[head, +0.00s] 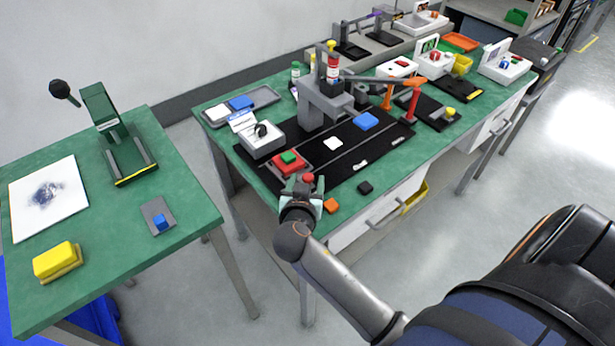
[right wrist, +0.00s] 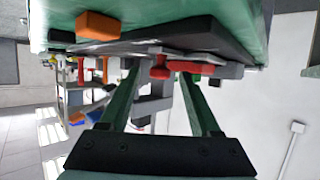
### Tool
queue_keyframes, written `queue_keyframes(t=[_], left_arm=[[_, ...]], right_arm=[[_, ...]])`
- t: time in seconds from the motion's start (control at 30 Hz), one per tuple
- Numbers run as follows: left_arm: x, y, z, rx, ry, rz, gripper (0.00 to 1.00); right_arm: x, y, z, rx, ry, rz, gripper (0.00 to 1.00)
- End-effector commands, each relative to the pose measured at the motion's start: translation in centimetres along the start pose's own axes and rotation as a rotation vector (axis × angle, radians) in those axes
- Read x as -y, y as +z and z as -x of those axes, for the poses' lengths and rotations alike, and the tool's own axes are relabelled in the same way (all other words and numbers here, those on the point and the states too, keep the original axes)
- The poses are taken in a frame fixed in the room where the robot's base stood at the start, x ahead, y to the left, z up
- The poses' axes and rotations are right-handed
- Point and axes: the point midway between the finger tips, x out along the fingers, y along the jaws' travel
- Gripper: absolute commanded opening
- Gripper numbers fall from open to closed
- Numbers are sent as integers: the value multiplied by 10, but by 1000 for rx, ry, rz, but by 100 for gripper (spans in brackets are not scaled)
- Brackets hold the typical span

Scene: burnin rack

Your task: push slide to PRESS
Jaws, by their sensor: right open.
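In the head view a black board (head: 358,153) lies at the front of the long green table, with a grey press (head: 322,105) at its back. A white square piece (head: 333,143) and a blue block (head: 366,121) sit on the board beside pale lines and small white labels too small to read. A red slide-like piece with a green block on it (head: 289,158) is at the board's left front. My right gripper (head: 302,184) is at the table's front edge, just before that red piece. In the right wrist view its green fingers (right wrist: 160,78) are apart, with red parts (right wrist: 160,70) beyond them. Contact is unclear.
An orange block (head: 331,205) and a black block (head: 365,187) lie near the front edge, right of my gripper. A separate green table (head: 100,215) is at the left, with floor between.

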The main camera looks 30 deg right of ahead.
Motion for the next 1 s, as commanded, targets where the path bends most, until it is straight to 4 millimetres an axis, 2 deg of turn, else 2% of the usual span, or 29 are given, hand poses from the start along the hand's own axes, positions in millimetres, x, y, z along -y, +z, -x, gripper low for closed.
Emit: queue_keyframes(t=[0.3,0.87,1.0], left_arm=[[0,1,0,1,0,0,50],[0,1,0,2,0,0,50],[0,1,0,2,0,0,50]], right_arm=[[0,0,0,0,0,0,64],[0,0,0,0,0,0,2],[0,0,0,0,0,0,0]])
